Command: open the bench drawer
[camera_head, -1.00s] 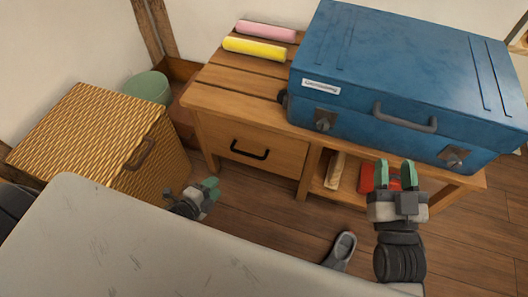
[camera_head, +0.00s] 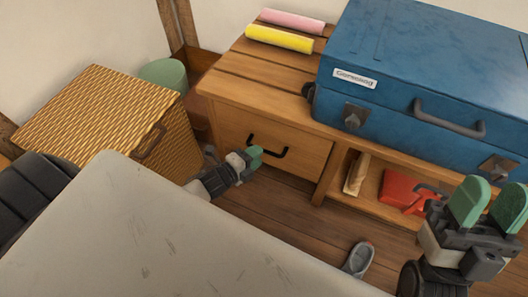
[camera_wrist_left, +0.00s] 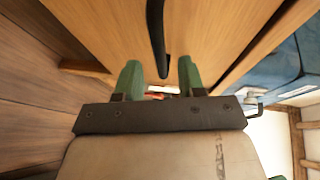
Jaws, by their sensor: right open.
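The wooden bench drawer (camera_head: 290,143) looks shut under the left end of the slatted bench (camera_head: 250,75). Its dark bar handle (camera_head: 283,154) is on the front and also shows in the left wrist view (camera_wrist_left: 156,35). My left gripper (camera_head: 254,157) is at the left end of the handle. In the left wrist view its green fingers (camera_wrist_left: 158,78) are apart, with the handle's near end in line with the gap between them. Whether they touch it I cannot tell. My right gripper (camera_head: 489,205) is open and empty in front of the bench's right part.
A blue suitcase (camera_head: 420,70) covers the bench top's right side. Pink (camera_head: 292,21) and yellow (camera_head: 279,39) rolls lie at the left. A wicker hamper (camera_head: 90,115) stands left of the drawer. A grey shoe (camera_head: 358,258) lies on the floor. A pale surface (camera_head: 150,230) fills the foreground.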

